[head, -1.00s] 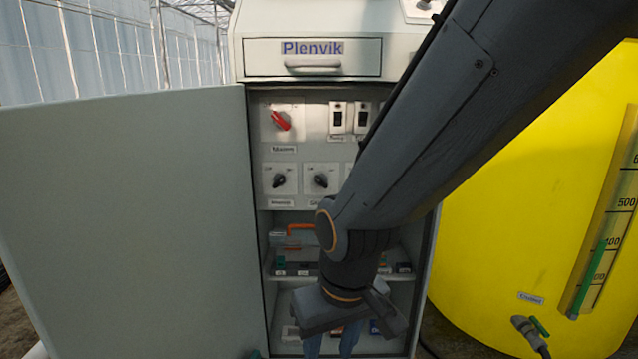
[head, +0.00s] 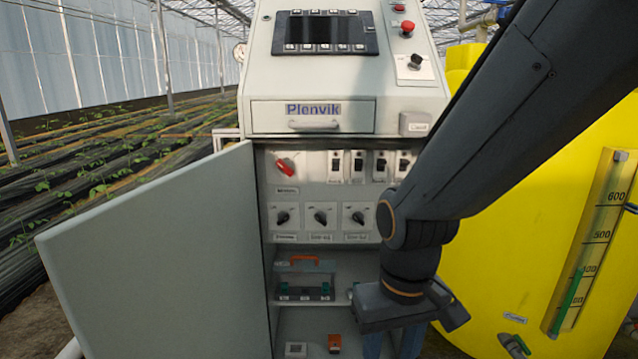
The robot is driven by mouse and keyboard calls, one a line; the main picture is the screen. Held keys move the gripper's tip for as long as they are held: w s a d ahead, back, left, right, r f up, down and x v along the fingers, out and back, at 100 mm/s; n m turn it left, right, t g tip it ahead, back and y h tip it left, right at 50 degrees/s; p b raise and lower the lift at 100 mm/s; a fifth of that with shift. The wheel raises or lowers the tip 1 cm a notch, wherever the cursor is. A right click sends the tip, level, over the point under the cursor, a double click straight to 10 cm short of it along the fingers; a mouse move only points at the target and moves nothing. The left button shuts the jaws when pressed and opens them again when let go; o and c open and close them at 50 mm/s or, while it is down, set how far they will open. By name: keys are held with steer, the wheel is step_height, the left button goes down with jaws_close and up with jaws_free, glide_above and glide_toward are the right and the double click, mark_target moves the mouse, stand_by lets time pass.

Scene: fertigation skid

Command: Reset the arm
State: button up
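My gripper (head: 392,345) hangs at the lower middle right of the head view, pointing down in front of the lower right of the open cabinet. Its blue-grey fingers show below the wrist and are cut off by the bottom edge, so their tips are hidden. My arm comes down from the upper right and covers part of the cabinet's right side. The Plenvik cabinet (head: 262,195) stands open, with its door (head: 150,260) swung out to the left.
Inside are a red rotary switch (head: 285,168), several breakers and black knobs. A shelf holds an orange-handled case (head: 305,275). An orange item (head: 334,342) lies lower down. A yellow tank (head: 540,200) stands close on the right. Planted rows (head: 100,160) lie to the left.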

steer(key=s+d+r+m+p, duration=0.1)
steer(key=d+r+m+p, duration=0.1)
steer(key=d+r+p, duration=0.6)
steer(key=shift+s+d+r+m+p, duration=0.2)
steer(key=shift+s+r+m+p, duration=0.15)
steer(key=shift+r+p, duration=0.65)
